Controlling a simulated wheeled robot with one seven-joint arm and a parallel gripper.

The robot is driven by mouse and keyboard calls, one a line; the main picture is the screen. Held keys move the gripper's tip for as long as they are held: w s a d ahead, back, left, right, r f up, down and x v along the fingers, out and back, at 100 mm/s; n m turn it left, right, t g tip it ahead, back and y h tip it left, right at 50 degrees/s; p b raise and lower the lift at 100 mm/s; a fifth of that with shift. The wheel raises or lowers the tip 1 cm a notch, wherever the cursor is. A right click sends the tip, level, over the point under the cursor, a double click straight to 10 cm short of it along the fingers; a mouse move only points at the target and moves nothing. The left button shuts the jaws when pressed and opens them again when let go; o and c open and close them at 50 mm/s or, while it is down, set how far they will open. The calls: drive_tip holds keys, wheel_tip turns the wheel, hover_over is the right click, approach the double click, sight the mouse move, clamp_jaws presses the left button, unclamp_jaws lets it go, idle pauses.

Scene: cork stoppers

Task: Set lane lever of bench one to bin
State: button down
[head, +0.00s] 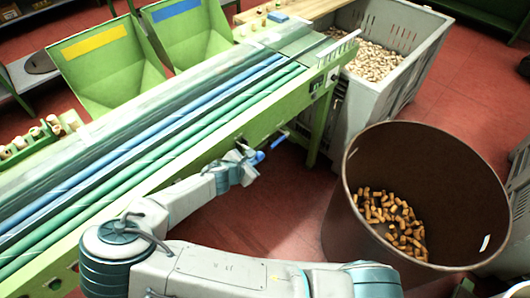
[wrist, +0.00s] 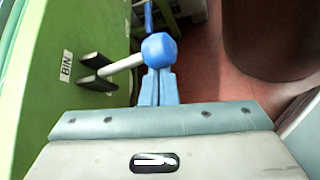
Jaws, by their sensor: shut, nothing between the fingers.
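The lane lever shows in the wrist view as a pale shaft with a blue ball knob (wrist: 159,49), sticking out from the green side of the bench (wrist: 30,100). A "BIN" label (wrist: 66,66) is on that side, left of the lever's dark bracket (wrist: 97,72). The knob also shows in the head view (head: 259,157). My gripper (wrist: 158,76) is shut and empty, its blue fingertips right at the knob; I cannot tell if they touch. In the head view my gripper (head: 248,166) is beside the bench's front side.
Another blue handle (head: 280,140) sticks out farther along the bench. A brown round bin (head: 345,200) with corks inside stands at the right. A grey crate (head: 411,85) full of corks stands at the bench's far end. Red floor (head: 290,200) is free between bench and bin.

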drive_tip(key=r+n+g+h+p, duration=0.1)
drive_tip(key=r+n+h+p, duration=0.1)
drive_tip(key=r+p, duration=0.1)
drive_tip(key=shift+w+a+g, duration=0.2)
drive_tip(key=shift+a+g, duration=0.15)
drive_tip(key=shift+g, duration=0.05)
drive_tip(key=shift+w+r, duration=0.1)
drive_tip(key=shift+r, duration=0.05)
idle(0.5)
wheel_tip(320, 180, down, 4)
drive_tip(key=s+b, duration=0.1)
drive_tip(key=b, duration=0.2)
drive_tip(key=b+v, duration=0.1)
drive_tip(key=v, duration=0.9)
drive_tip(key=shift+a+r, duration=0.15)
drive_tip(key=shift+a, duration=0.35)
